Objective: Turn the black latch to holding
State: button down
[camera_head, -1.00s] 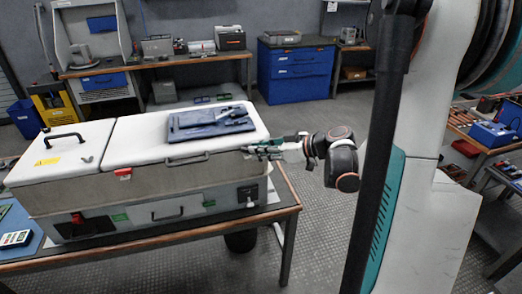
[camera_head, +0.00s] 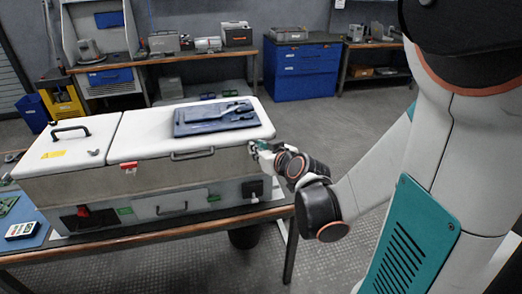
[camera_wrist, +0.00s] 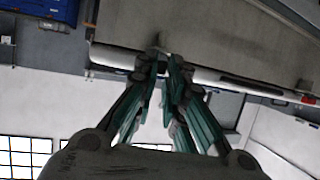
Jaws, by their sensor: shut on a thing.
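My gripper (camera_head: 256,150) is at the right end of the white-lidded grey case (camera_head: 80,182), near the seam under the lid. In the wrist view my gripper (camera_wrist: 163,62) has its teal fingers drawn close together around a small part (camera_wrist: 160,42) on the case edge. This part looks like the black latch, but it is small and dim, and the fingers mostly hide it. The latch's marking and angle cannot be read. In the head view the latch is hidden by my gripper.
A blue folder with tools (camera_head: 214,118) lies on the lid. The case stands on a wooden-edged table (camera_head: 150,232). A meter (camera_head: 22,230) lies at the left. Blue cabinets (camera_head: 300,72) stand behind. The floor right of the table is clear.

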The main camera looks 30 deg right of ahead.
jog(key=shift+a+m+h, duration=0.15)
jog(key=shift+m+h, duration=0.15)
dwell(0.5)
jog(key=c, duration=1.7)
grip_release()
jog(key=shift+o, duration=0.2)
